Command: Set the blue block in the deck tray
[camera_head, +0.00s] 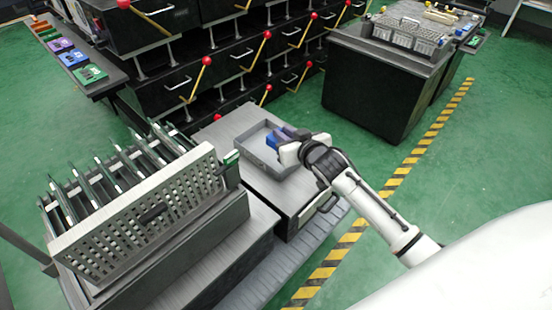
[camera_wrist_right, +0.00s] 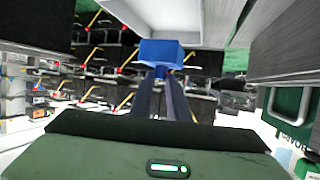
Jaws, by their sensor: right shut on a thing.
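The blue block (camera_head: 273,139) is at the fingertips of my right gripper (camera_head: 284,138), in the middle of the head view. The block (camera_wrist_right: 161,52) also shows in the right wrist view, at the tips of the two dark fingers (camera_wrist_right: 165,82), which are shut on it. The deck tray (camera_head: 244,152) is a shallow grey tray on the grey deck. In the head view the block overlaps the tray's right part; I cannot tell whether it touches the tray floor. My gripper hides part of the tray's right side. My left gripper is not in view.
A perforated grey panel (camera_head: 140,215) with a rack of bars stands left of the tray. Black drawer fixtures with red-knobbed levers (camera_head: 205,75) stand behind. A dark cabinet (camera_head: 375,85) stands at the right back. Green floor with a yellow-black stripe (camera_head: 400,170) lies to the right.

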